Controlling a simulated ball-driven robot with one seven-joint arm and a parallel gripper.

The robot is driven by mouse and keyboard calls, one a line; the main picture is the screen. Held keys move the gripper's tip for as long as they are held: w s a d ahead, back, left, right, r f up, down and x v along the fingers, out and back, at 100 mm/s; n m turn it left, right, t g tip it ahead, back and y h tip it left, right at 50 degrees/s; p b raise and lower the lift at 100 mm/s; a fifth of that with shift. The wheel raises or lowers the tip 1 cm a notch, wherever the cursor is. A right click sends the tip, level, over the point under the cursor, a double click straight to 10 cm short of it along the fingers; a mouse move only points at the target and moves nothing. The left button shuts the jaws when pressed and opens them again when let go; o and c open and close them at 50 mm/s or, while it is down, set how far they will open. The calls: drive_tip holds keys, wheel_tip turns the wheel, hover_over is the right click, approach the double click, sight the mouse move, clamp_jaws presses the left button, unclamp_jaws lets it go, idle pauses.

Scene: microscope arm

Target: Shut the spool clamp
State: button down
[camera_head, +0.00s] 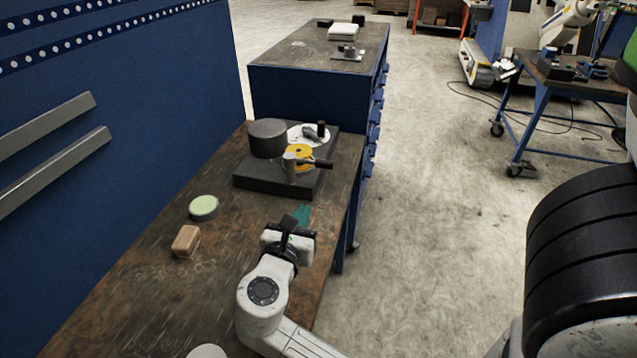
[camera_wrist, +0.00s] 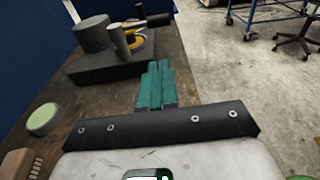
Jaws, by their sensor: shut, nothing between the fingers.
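The spool clamp (camera_head: 291,168) is a grey upright post with a dark handle (camera_head: 322,164) sticking out to the right. It stands on a dark block beside a yellow spool (camera_head: 302,150). The wrist view also shows the clamp post (camera_wrist: 119,41), the dark handle (camera_wrist: 158,20) and part of the yellow spool (camera_wrist: 137,38). I cannot tell how far the clamp is open. My gripper (camera_head: 303,214) has teal fingers, shut and empty, above the bench in front of the block. In the wrist view the fingertips (camera_wrist: 160,68) point toward the block, apart from the clamp.
The dark block (camera_head: 262,181) also carries a dark cylinder (camera_head: 267,138) and a white disc (camera_head: 300,131). A pale green round tin (camera_head: 203,207) and a tan block (camera_head: 186,241) lie left of my gripper. A blue wall bounds the left; open floor lies right.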

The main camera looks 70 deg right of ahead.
drive_tip(key=shift+d, duration=0.1)
drive_tip(key=w+d+p, duration=0.1)
drive_tip(key=d, duration=1.2)
drive_tip(key=shift+d+f, duration=0.2)
drive_tip(key=shift+d, duration=0.2)
drive_tip(key=shift+p, duration=0.3)
